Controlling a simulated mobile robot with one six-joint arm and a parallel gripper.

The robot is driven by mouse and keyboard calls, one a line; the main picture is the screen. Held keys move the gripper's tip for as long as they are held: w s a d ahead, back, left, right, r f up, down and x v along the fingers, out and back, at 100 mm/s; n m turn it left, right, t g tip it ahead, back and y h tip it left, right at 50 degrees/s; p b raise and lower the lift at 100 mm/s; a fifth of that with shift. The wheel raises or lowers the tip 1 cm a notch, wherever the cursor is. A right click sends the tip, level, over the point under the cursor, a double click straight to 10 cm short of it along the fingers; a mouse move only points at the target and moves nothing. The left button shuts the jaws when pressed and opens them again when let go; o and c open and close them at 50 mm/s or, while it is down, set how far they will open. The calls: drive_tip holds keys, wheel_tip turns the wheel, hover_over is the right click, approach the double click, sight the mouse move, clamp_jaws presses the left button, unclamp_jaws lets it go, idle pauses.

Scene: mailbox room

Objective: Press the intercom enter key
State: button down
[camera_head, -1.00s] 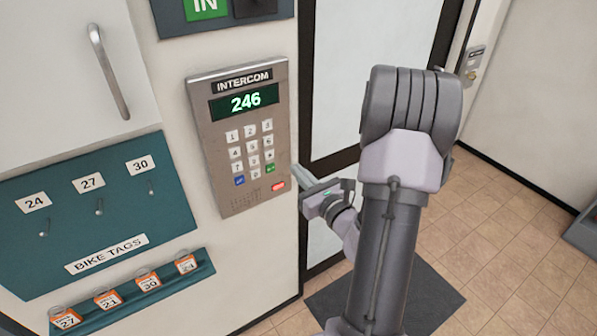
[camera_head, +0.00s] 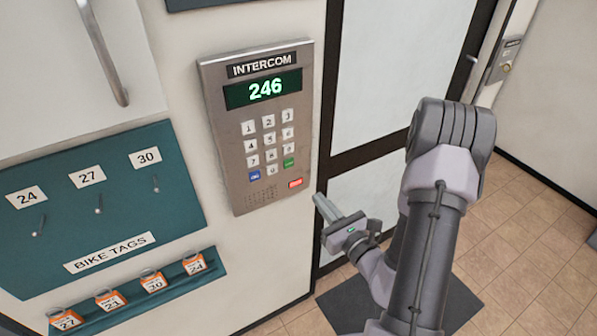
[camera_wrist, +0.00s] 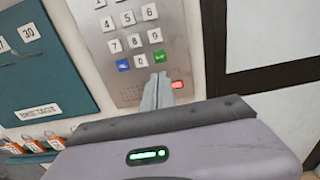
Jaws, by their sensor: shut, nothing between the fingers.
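The intercom (camera_head: 217,130) is a grey metal panel on the wall, with a lit display (camera_head: 263,90) reading 246 and a white number keypad. Its bottom key row has a blue key (camera_head: 255,175) at left and a green key (camera_head: 289,163) at right, the likely enter key, with lettering too small to read. A red lit key or light (camera_head: 296,183) sits below it. My gripper (camera_head: 320,198) is shut and empty, just right of and below the panel, apart from it. In the wrist view the fingertips (camera_wrist: 158,76) appear just below the green key (camera_wrist: 159,56).
A teal bike tags board (camera_head: 60,230) with pegs is at left, and a ledge below it holds several orange tags (camera_head: 110,299). A dark-framed glass door (camera_head: 380,80) is right of the intercom. A dark mat (camera_head: 345,312) lies on the tiled floor.

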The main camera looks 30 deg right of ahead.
sight(289, 164)
drive_tip(key=w+b, duration=0.1)
drive_tip(key=w, duration=0.3)
drive_tip(key=w+b, duration=0.2)
drive_tip(key=w, duration=0.3)
drive_tip(key=w+b, duration=0.1)
drive_tip(key=w, duration=0.3)
drive_tip(key=shift+w+a+b, duration=0.25)
drive_tip(key=shift+w+b, duration=0.05)
